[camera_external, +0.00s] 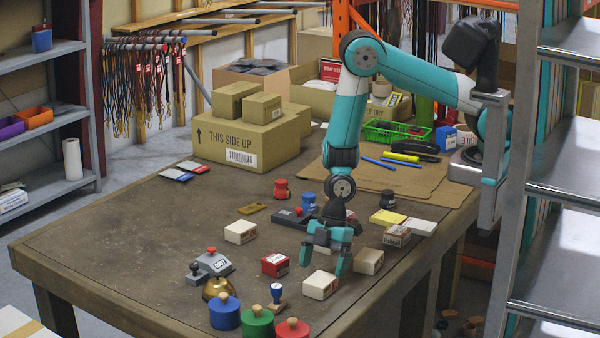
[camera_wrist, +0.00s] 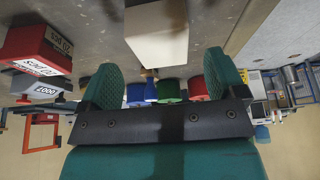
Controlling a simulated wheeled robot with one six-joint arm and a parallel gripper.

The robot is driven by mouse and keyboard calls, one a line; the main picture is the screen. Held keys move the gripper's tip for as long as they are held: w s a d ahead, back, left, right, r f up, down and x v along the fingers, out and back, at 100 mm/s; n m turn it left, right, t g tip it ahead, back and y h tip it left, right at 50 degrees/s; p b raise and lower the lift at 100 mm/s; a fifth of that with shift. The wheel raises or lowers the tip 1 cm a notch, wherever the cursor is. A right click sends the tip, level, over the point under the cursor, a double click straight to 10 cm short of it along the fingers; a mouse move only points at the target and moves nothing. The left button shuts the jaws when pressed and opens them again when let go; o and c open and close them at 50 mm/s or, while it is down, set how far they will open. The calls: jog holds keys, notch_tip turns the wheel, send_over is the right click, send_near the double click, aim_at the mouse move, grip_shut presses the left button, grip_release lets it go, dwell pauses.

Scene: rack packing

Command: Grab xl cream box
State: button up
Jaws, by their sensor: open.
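Several small cream boxes lie on the table in the external view: one at the left (camera_external: 240,232), one in front of my gripper (camera_external: 320,285), and a tan-cream one to its right (camera_external: 369,261). Their size labels are too small to read, so I cannot tell which is xl. My gripper (camera_external: 323,264) points down with its fingers apart, just behind the front cream box. In the wrist view a plain cream box (camera_wrist: 157,35) lies beyond the spread fingers (camera_wrist: 160,75), roughly centred between them. Nothing is held.
A red box (camera_external: 275,264) lies left of my gripper; it also shows in the wrist view (camera_wrist: 38,50). A brown box (camera_external: 396,236) lies to the right. Blue (camera_external: 225,314), green (camera_external: 257,324) and red (camera_external: 292,329) knobbed pots stand along the front edge.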

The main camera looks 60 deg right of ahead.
aim_at(320, 278)
jog(key=shift+p+x, duration=0.55)
jog(key=shift+x, duration=1.55)
jog(key=shift+s, duration=0.1)
jog(key=shift+c, duration=0.2)
jog(key=c, duration=1)
jog(key=shift+r, duration=0.15)
